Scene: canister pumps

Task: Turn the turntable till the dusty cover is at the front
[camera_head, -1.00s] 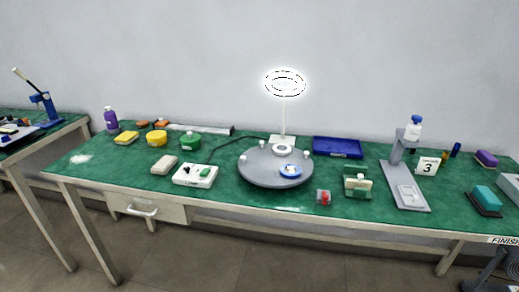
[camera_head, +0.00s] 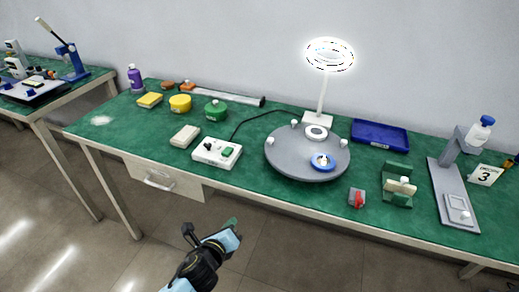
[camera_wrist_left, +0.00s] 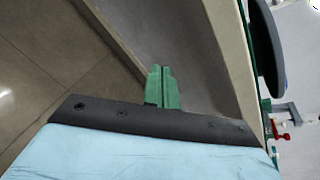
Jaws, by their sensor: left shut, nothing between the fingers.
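The grey round turntable (camera_head: 290,160) stands on the green bench top, with several small white knobs around its rim. A blue ring-shaped part with a pale centre (camera_head: 322,161) sits on its front right. A white ring-shaped part (camera_head: 316,132) shows at its back. I cannot tell at this size which part is the dusty cover. My left gripper (camera_head: 232,224) is in front of the bench, below and to the left of the turntable, touching nothing. In the left wrist view its green fingers (camera_wrist_left: 162,88) are shut and empty. My right gripper is out of view.
A white switch box (camera_head: 216,153) lies left of the turntable, with a cable leading back. A ring lamp (camera_head: 330,55) rises behind. The bench front edge (camera_head: 250,192) lies between my gripper and the top.

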